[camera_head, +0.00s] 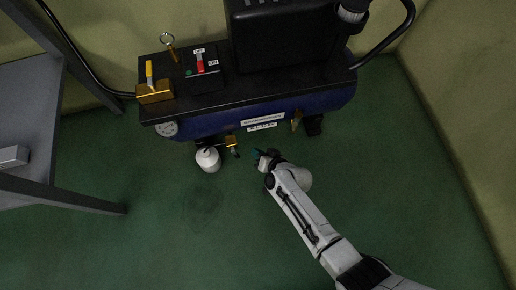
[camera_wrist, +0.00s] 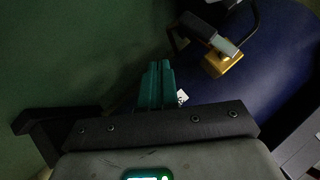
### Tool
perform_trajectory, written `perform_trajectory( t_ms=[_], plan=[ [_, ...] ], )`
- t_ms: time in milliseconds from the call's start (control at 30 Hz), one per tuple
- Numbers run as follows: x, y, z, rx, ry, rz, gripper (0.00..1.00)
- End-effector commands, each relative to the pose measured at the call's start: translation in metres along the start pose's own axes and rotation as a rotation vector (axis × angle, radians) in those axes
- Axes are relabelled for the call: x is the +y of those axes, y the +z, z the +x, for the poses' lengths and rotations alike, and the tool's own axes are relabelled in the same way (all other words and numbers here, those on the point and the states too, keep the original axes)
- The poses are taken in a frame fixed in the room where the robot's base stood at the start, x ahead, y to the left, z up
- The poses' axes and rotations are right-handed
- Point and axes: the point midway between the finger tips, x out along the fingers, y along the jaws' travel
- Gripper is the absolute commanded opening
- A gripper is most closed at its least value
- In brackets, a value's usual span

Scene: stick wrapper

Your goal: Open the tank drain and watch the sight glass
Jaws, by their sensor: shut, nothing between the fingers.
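The blue tank (camera_head: 330,102) lies under a black deck, and its blue side fills the right of the wrist view (camera_wrist: 275,60). A brass valve (camera_head: 231,141) with a dark lever sits at the tank's lower front; a brass fitting with a grey-tipped dark lever shows at the wrist view's upper right (camera_wrist: 222,62). A white bottle (camera_head: 208,159) hangs or stands just left of the valve. My gripper (camera_head: 257,154) is right of the valve, apart from it. Its teal fingers (camera_wrist: 157,75) are shut and empty. I cannot clearly make out a sight glass.
A round gauge (camera_head: 168,129) is at the tank's left end. A red switch (camera_head: 200,63) and a yellow-handled brass valve (camera_head: 151,79) sit on the deck. Another brass piece (camera_head: 296,120) hangs at right. A grey shelf (camera_head: 28,115) stands left. The green floor in front is clear.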

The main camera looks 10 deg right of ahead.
Motion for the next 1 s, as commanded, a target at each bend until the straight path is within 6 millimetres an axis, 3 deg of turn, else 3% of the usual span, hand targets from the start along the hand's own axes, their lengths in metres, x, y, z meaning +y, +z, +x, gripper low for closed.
perform_trajectory(
  t_ms=[600, 1000],
  plan=[
    [0.046, 0.014, -0.075, 0.000, 0.001, 0.002, 0.00],
    [0.051, 0.016, -0.084, 0.000, 0.000, 0.000, 0.00]
  ],
)
